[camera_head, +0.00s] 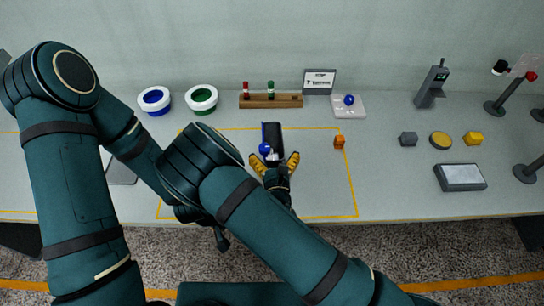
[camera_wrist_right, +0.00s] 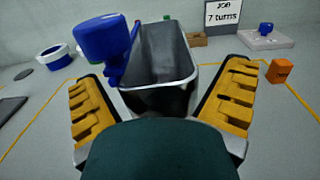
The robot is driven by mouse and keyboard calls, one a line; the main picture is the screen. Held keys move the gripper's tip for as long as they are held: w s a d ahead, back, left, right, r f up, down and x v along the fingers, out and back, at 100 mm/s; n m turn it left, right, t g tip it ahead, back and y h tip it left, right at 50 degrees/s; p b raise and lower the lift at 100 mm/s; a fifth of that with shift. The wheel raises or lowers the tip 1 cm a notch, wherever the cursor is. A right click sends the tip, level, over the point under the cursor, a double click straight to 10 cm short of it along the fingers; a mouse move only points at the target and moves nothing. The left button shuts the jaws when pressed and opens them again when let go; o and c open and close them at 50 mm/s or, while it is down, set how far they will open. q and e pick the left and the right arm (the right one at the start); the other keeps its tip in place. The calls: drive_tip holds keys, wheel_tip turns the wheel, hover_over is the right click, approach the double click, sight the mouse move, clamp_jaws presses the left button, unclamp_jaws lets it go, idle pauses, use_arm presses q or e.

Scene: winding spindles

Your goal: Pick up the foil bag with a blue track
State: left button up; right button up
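A dark grey, open-topped container, perhaps the foil bag (camera_head: 273,132), stands upright on the table in the head view. A blue strip runs along its left side, with a blue knob-like part (camera_head: 265,149) at its near left. In the right wrist view the container (camera_wrist_right: 160,70) and the blue part (camera_wrist_right: 102,38) are ahead, between the finger directions. My right gripper (camera_head: 275,163) is open, its yellow fingers wide apart at the container's near end. I cannot tell whether they touch it. A dark tip below my right arm may be my left gripper (camera_head: 221,239); the rest is hidden.
An orange block (camera_head: 339,142) sits right of the container. Blue (camera_head: 154,100) and green (camera_head: 202,98) rimmed bowls, a wooden rack (camera_head: 270,101) and a sign (camera_head: 319,81) stand behind. A blue-knobbed plate (camera_head: 349,105) is back right. Yellow tape outlines the work area.

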drive_tip(key=c, duration=1.1)
wheel_tip(320, 180, up, 10)
drive_tip(key=shift+p, duration=0.65)
drive_tip(key=shift+f+b, duration=3.1)
drive_tip(key=shift+f, duration=1.25)
drive_tip(key=shift+f+b, duration=0.4)
drive_tip(key=shift+f, duration=0.3)
drive_tip(key=o, duration=1.3)
